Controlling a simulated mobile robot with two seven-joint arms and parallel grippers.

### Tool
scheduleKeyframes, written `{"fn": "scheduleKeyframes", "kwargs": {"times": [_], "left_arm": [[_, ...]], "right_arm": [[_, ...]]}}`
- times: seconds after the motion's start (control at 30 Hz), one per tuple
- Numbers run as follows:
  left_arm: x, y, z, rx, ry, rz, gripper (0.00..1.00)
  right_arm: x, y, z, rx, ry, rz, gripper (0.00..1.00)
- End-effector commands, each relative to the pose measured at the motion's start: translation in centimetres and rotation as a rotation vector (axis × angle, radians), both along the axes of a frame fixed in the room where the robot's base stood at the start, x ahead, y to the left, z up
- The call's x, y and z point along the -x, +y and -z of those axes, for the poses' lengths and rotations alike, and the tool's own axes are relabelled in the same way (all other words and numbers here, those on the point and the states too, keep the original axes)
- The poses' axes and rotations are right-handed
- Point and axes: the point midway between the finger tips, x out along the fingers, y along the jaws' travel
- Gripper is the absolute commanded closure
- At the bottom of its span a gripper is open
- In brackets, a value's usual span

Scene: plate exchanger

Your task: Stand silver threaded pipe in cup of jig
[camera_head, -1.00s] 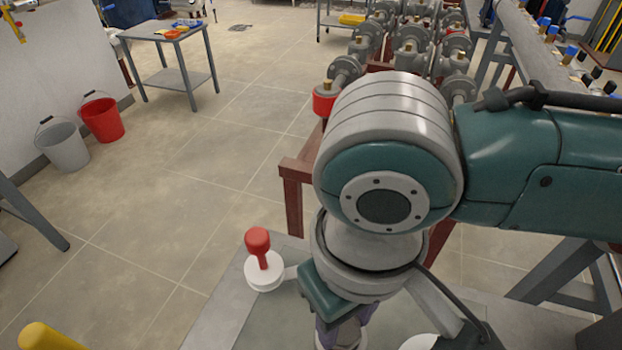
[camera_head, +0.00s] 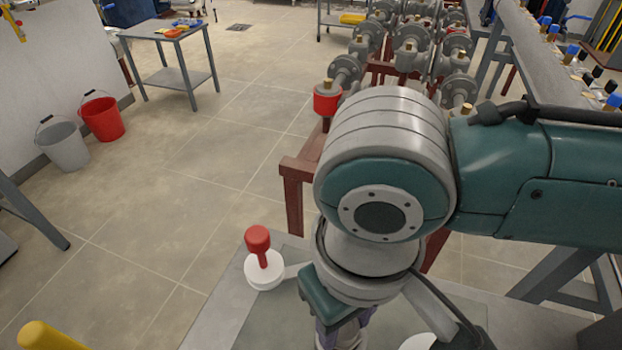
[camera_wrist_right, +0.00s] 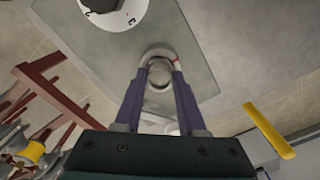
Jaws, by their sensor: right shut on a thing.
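My right gripper (camera_head: 342,328) points down over the grey work surface at the bottom of the head view, mostly hidden by my own wrist. In the right wrist view its purple fingers (camera_wrist_right: 158,88) are shut on a round silver piece, seen nearly end-on, which I take for the silver threaded pipe (camera_wrist_right: 158,76). A pale rounded rim (camera_wrist_right: 157,53) shows around or just beyond the fingertips. It may be a cup of the jig; I cannot tell whether the pipe is inside it. My left gripper is out of view.
A red knob-topped piece (camera_head: 259,250) stands on a white round base (camera_head: 264,274) left of my gripper. A large white round part (camera_wrist_right: 112,10) is at the top of the wrist view. A yellow bar (camera_head: 45,337) is at lower left. A brown-red frame (camera_head: 296,190) stands behind.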

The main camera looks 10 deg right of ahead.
Motion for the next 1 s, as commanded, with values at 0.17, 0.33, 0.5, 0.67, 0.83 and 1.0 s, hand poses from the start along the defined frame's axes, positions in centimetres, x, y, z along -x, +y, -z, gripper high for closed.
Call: {"fn": "scheduleKeyframes", "kwargs": {"times": [0.17,0.33,0.5,0.67,0.83,1.0], "left_arm": [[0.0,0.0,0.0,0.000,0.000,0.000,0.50],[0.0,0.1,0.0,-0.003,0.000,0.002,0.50],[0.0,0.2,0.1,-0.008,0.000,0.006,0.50],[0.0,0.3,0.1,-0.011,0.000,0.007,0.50],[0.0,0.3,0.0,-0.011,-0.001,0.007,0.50],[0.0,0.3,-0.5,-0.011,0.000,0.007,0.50]], "right_arm": [[0.0,0.0,0.2,0.000,-0.001,0.000,1.00],[0.0,0.0,0.3,-0.001,-0.001,-0.001,0.55],[0.0,0.0,0.3,-0.001,-0.001,0.000,0.36],[0.0,0.0,0.3,0.000,0.000,0.000,0.26],[0.0,0.0,0.2,0.000,0.000,0.000,0.26],[0.0,0.1,-1.5,-0.002,0.000,0.000,0.26]]}}
